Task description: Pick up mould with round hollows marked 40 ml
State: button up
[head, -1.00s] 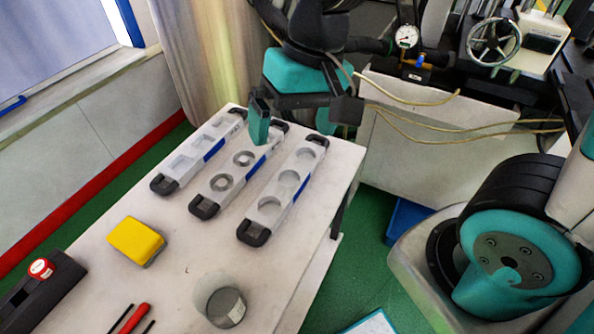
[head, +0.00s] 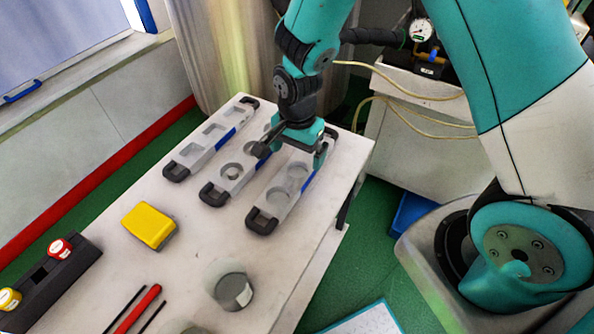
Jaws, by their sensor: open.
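Three long moulds with dark end handles lie side by side on the white table. The right mould (head: 273,202) has plain round hollows. The middle mould (head: 220,184) also has round hollows, with rings in them. The left mould (head: 188,160) has square hollows. No 40 ml mark is readable on any of them. My gripper (head: 292,155) is open over the far half of the right mould, with a finger towards each long side. It hides part of that mould and the far part of the middle one. I cannot tell whether the fingers touch it.
A yellow block (head: 149,225), a grey round cup (head: 231,287) and a red pen-like tool (head: 138,309) lie nearer on the table (head: 190,265). A dark holder with round-capped items (head: 60,250) is at the left. The table's right edge runs close by the right mould.

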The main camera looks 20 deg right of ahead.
aim_at(298, 174)
jog(key=shift+s+a+f+p, duration=0.15)
jog(key=shift+f+p, duration=0.1)
jog(key=shift+f, duration=1.3)
jog(key=shift+s+d+f+p, duration=0.1)
jog(key=shift+f+p, duration=0.15)
jog(key=shift+f, duration=1.25)
jog(key=c, duration=1.5)
jog(key=shift+o, duration=0.2)
jog(key=shift+r, duration=0.1)
